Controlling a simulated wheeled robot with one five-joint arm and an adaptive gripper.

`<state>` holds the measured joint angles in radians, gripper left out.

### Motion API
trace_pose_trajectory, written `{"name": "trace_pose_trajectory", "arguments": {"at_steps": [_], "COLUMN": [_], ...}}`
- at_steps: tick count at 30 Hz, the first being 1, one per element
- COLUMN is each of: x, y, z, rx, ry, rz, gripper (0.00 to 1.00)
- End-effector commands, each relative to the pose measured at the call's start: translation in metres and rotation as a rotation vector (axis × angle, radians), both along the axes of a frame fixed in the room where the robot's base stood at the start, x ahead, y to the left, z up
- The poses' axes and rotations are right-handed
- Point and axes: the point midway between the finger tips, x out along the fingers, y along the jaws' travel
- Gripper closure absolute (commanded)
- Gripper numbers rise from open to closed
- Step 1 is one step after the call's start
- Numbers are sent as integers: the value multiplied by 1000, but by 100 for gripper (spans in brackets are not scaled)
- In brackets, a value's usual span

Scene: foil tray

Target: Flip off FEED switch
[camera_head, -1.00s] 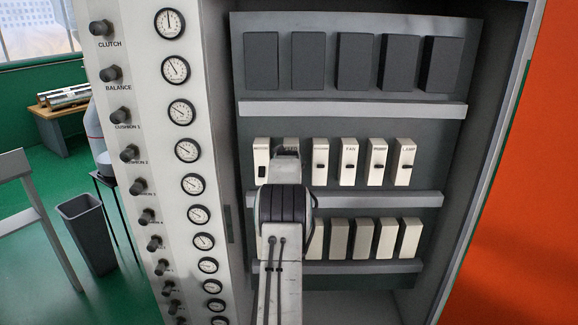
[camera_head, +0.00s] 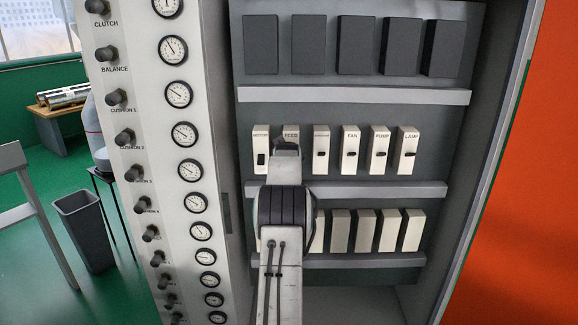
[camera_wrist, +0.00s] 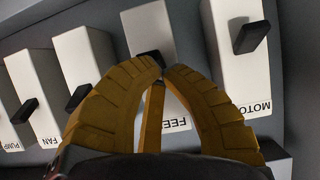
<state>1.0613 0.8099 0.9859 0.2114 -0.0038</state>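The FEED switch is a white block (camera_head: 291,131) in the middle row of the cabinet, second from the left. In the wrist view its white body (camera_wrist: 150,22) and FEED label are upside down, with a small black lever (camera_wrist: 149,58) at the fingertips. My gripper (camera_wrist: 163,69) has its yellow-brown fingertips drawn nearly together, in front of the FEED block and overlapping the lever's edge. I cannot tell whether they touch it. In the head view my gripper (camera_head: 286,148) covers the lower part of FEED, hiding its lever.
A grey ledge (camera_head: 385,190) runs below this row. A dial panel (camera_head: 150,75) stands at the left.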

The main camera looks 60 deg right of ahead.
Motion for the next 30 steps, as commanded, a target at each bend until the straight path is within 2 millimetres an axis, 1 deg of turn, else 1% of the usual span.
{"name": "trace_pose_trajectory", "arguments": {"at_steps": [1,8,15,30], "x": [0,0,0,0], "y": [0,0,0,0], "z": [-7,-11,-12,-9], "rx": [-12,-59,-96,-93], "ry": [-7,-34,-55,-53], "rz": [0,0,0,0], "gripper": [100,100,100,100]}}
